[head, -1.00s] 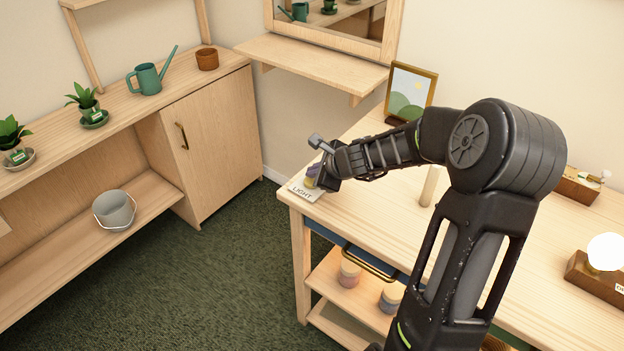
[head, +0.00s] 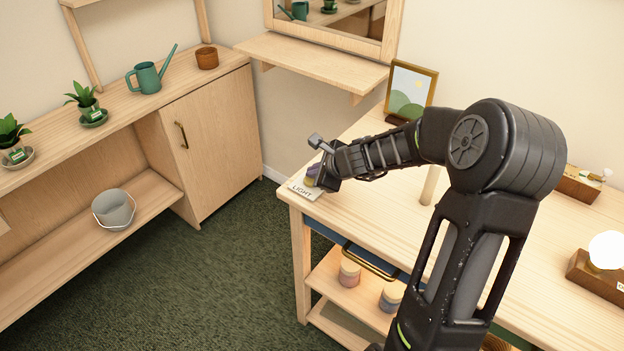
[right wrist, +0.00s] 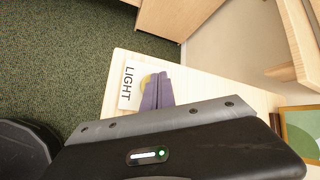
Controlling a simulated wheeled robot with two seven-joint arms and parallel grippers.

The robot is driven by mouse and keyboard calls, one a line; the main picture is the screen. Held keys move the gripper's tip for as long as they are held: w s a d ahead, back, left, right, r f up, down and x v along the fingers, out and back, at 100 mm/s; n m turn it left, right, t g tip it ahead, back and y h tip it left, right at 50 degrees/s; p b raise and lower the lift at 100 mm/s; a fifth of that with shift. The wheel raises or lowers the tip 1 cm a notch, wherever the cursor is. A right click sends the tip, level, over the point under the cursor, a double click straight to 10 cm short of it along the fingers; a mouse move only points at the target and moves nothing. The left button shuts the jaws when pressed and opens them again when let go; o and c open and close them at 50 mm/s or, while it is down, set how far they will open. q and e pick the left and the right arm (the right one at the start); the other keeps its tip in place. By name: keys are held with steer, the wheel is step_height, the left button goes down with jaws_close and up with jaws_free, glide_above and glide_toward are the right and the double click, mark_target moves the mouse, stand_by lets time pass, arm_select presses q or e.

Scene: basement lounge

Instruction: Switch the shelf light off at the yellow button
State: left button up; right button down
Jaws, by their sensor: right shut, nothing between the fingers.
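The yellow button (head: 309,182) sits on a white plate marked LIGHT (head: 302,191) at the near left corner of the wooden table. The button also shows in the right wrist view (right wrist: 145,80), partly hidden behind the fingers. My right gripper (head: 314,177) is shut and empty, its purple-grey fingertips (right wrist: 158,92) pointing down over the button. I cannot tell whether they touch it. In the head view the hand hides part of the button. A lamp with a lit white globe (head: 606,251) stands on the table at the right. My left gripper is out of view.
A framed picture (head: 411,92) stands at the table's back, beside my right arm. A wall shelf (head: 312,63) juts out under a mirror. A low cabinet (head: 215,140) with plants and a watering can (head: 146,78) is at the left. The green carpet between is clear.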

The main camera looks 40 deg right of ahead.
steer(key=shift+f, duration=0.1)
stand_by(0.4)
steer(key=shift+r+p, duration=0.35)
step_height(320, 180, up, 6)
steer(key=p, duration=0.5)
steer(key=shift+p, duration=0.4)
